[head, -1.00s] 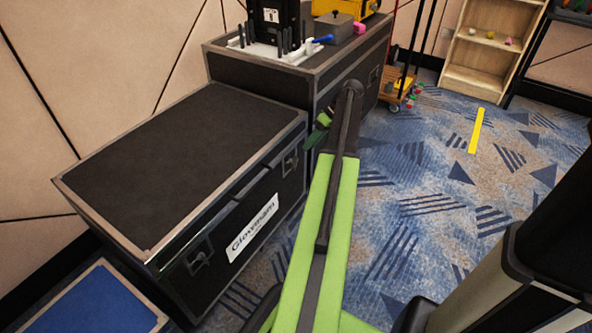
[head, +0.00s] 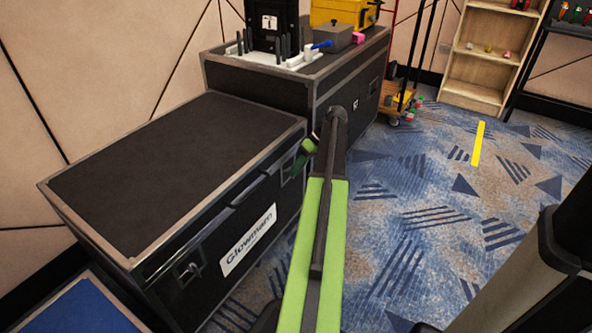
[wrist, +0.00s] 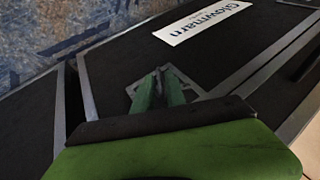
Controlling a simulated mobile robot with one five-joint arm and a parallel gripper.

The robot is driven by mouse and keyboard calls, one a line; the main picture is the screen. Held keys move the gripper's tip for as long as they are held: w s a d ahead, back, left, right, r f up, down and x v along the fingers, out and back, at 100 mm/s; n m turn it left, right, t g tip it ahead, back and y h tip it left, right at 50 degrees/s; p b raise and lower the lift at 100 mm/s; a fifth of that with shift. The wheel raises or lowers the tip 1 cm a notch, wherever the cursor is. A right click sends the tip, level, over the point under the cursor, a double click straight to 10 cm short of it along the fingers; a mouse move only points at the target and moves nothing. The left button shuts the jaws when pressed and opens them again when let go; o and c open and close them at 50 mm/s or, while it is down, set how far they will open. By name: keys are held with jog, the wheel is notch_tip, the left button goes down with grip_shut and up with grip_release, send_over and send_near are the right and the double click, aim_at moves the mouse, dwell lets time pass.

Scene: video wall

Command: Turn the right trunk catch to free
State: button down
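The trunk is a black case (head: 165,165) with metal edges and a white "Glowmarn" label (head: 248,240). Its right catch (head: 288,165) is on the front face near the right end, partly hidden by my gripper (head: 303,158). In the wrist view the green fingers (wrist: 160,82) are in front of the grey catch plate (wrist: 198,92) and cover most of the catch. The fingertips are close together with a narrow gap; I cannot tell whether they touch or grip the catch's turning piece. The left catch (head: 188,272) is clear of my gripper.
A taller black case (head: 330,92) stands behind the trunk, with a grey box (head: 332,38) and other items on top. A blue-topped case (head: 75,310) is at the lower left. Patterned carpet (head: 430,200) is open to the right; a trolley (head: 398,100) and shelf (head: 478,65) stand farther back.

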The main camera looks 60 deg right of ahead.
jog(key=shift+w, duration=0.15)
jog(key=shift+a+r+h+p, duration=0.4)
jog(key=shift+h+p, duration=0.2)
jog(key=shift+p, duration=0.2)
jog(key=shift+a+h+p, duration=0.1)
jog(key=shift+h+p, duration=0.25)
jog(key=shift+h, duration=0.25)
jog(key=shift+a+f+n+h, duration=0.1)
jog(key=shift+f+n+h, duration=0.1)
jog(key=shift+n+h, duration=0.5)
jog(key=shift+w+h, duration=0.1)
jog(key=shift+h, duration=0.6)
jog(key=shift+d, duration=0.25)
jog(key=c, duration=1.6)
grip_release()
